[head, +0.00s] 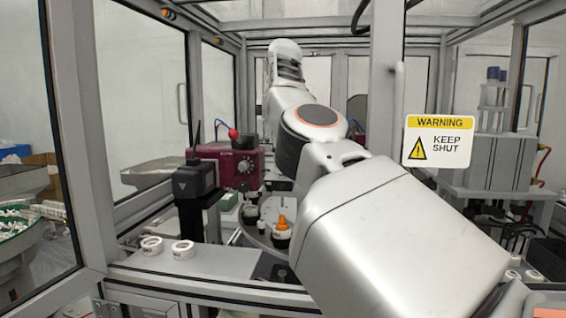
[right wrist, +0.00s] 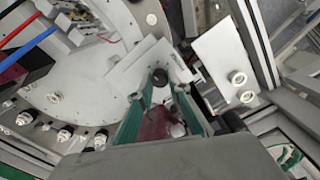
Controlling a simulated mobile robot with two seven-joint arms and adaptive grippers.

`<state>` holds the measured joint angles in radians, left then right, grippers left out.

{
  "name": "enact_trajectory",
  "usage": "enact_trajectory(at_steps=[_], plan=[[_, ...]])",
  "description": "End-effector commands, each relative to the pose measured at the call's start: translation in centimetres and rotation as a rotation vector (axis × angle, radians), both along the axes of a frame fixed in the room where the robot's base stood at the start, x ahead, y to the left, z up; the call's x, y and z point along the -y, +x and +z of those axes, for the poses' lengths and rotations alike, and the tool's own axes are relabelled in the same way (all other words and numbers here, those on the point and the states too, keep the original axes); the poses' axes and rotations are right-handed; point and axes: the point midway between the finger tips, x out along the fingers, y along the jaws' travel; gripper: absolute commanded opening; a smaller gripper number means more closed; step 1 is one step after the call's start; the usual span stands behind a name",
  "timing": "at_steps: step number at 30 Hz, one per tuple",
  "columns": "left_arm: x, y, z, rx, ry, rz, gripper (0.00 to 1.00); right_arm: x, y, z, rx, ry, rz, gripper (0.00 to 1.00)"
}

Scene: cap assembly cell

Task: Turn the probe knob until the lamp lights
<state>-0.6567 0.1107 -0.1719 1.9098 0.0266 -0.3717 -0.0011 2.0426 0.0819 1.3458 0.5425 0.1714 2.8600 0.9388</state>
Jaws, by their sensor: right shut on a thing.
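A maroon probe box (head: 230,163) stands left of centre in the head view, with a round dial (head: 244,166) on its front and a red ball-shaped piece (head: 233,134) on top. I cannot tell whether any lamp is lit. My right arm reaches forward past the box and hides its own gripper in the head view. In the right wrist view my right gripper (right wrist: 162,84) has its green fingers closed around a small dark round knob (right wrist: 160,76). A maroon body (right wrist: 155,125) shows between the fingers. My left gripper is in neither view.
A round grey plate (head: 262,228) carries several fittings, one with an orange top (head: 282,222). Two white rings (head: 152,245) lie on the front ledge. A black block (head: 194,179) stands left of the box. Frame posts and a warning sign (head: 438,141) border the cell.

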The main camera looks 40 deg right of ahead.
Motion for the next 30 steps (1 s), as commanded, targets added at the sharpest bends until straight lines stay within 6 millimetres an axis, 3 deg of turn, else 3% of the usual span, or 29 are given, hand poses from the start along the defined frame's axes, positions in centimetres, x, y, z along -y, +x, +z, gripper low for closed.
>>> enact_trajectory(at_steps=[15,30], plan=[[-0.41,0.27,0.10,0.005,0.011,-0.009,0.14,0.09,-0.05,0.08,0.000,-0.002,-0.446,0.00],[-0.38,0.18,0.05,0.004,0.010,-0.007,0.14,0.09,-0.05,0.07,0.000,-0.002,-0.635,0.00]])
